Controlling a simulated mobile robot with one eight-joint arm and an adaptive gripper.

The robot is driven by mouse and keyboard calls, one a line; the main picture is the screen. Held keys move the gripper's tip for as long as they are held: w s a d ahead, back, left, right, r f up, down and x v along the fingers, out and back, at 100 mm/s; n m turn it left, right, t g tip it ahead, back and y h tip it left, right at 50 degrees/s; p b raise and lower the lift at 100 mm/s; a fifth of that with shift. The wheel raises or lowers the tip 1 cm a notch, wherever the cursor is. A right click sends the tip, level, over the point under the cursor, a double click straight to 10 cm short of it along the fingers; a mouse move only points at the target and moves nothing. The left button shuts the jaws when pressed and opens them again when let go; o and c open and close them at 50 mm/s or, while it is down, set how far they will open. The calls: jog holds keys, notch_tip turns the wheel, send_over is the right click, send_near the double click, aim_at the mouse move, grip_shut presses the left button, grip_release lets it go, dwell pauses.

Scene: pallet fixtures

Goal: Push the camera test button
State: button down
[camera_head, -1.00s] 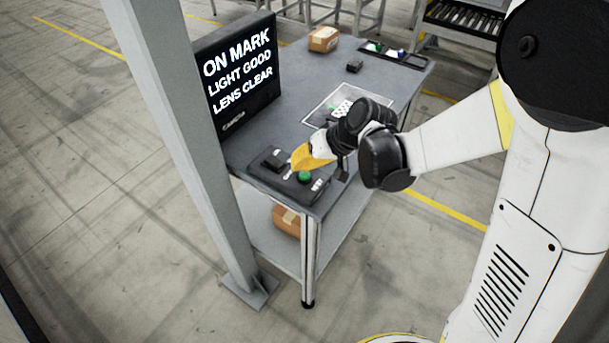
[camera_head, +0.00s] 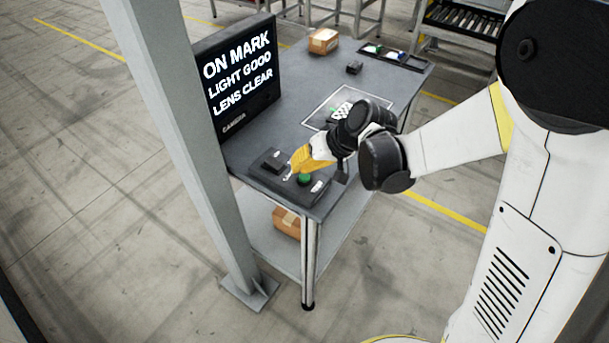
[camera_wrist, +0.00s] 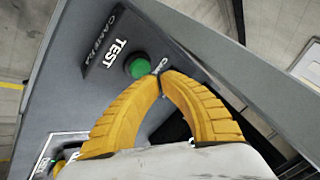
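The green button (camera_wrist: 138,67) sits beside the word TEST on a dark panel labelled CAMERA in the wrist view. In the head view the green button (camera_head: 304,180) is on the black control panel (camera_head: 318,190) at the near corner of the table. My gripper (camera_head: 292,172) has yellow fingers and hangs over this panel. In the wrist view my gripper (camera_wrist: 161,74) has its fingertips together, with nothing between them. The tips appear just to the right of the green button; a small gap shows, and I cannot tell their height above it.
A black screen (camera_head: 240,80) reading ON MARK, LIGHT GOOD, LENS CLEAR stands at the table's left edge. A grey post (camera_head: 185,140) rises in front. A framed mat (camera_head: 322,112), a small box (camera_head: 323,40) and a dark tray (camera_head: 392,55) are farther back on the table (camera_head: 290,100).

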aim_at(301, 175)
jog(key=shift+f+b, duration=0.45)
jog(key=shift+b, duration=0.05)
jog(key=shift+f+b, duration=0.45)
jog(key=shift+f, duration=0.1)
dwell(0.6)
jog(key=shift+r, duration=0.1)
jog(key=shift+r+p, duration=0.7)
jog(key=shift+r, duration=0.2)
jog(key=shift+r, duration=0.1)
notch_tip(301, 175, up, 5)
jog(key=p, duration=0.3)
jog(key=shift+p, duration=0.4)
dwell(0.5)
